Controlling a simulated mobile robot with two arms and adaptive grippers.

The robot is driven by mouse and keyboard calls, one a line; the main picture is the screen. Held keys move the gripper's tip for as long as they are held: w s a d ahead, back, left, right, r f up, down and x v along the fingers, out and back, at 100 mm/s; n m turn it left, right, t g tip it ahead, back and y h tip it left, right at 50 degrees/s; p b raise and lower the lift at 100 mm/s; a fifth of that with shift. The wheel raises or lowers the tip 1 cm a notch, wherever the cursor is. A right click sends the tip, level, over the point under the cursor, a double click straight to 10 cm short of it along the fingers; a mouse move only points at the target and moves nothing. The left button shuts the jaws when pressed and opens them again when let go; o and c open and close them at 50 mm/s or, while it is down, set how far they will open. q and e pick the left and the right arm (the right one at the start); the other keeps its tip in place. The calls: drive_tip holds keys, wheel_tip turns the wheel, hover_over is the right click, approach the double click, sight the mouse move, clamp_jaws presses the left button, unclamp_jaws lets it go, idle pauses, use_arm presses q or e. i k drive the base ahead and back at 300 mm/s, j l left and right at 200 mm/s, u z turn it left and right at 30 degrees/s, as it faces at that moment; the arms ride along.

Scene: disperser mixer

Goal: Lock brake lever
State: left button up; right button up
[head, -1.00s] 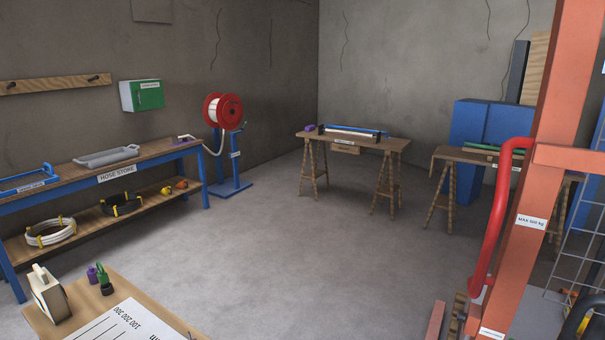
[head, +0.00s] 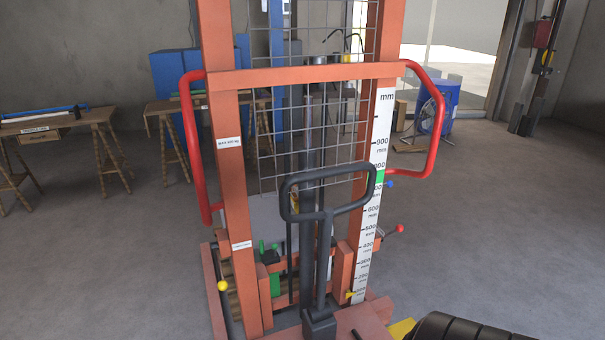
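An orange stacker (head: 224,180) with a wire mesh guard stands upright in front of me. Several levers show on it. One with a yellow knob (head: 222,286) stands up at its lower left, and one with a red knob (head: 398,229) sticks out at its right. Short green-tipped handles (head: 262,246) show low in its middle, and a blue knob (head: 389,184) sits beside the mm scale. I cannot tell from labels which is the brake lever. A black looped tiller handle (head: 327,191) rises in the middle. Neither of my grippers is visible.
Red grab bars (head: 190,140) stick out on both sides of the stacker. Wooden trestle tables (head: 60,121) stand behind at left. Grey floor (head: 500,210) is clear at right. A black ribbed shape fills the bottom right.

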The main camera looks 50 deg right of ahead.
sight(399, 228)
drive_tip(key=z, duration=1.7)
drive_tip(key=i+l, duration=0.25)
drive_tip(key=i+l+u, duration=0.1)
drive_tip(key=i+l, duration=0.2)
drive_tip(key=l, duration=0.15)
drive_tip(key=i+l, duration=0.25)
drive_tip(key=i+l+u, duration=0.1)
drive_tip(key=i+l, duration=0.15)
drive_tip(key=l, duration=0.2)
drive_tip(key=i+l, duration=0.25)
drive_tip(key=l, duration=0.15)
drive_tip(key=i+l+u, duration=0.1)
drive_tip(key=l, duration=0.25)
drive_tip(key=i+l, duration=0.35)
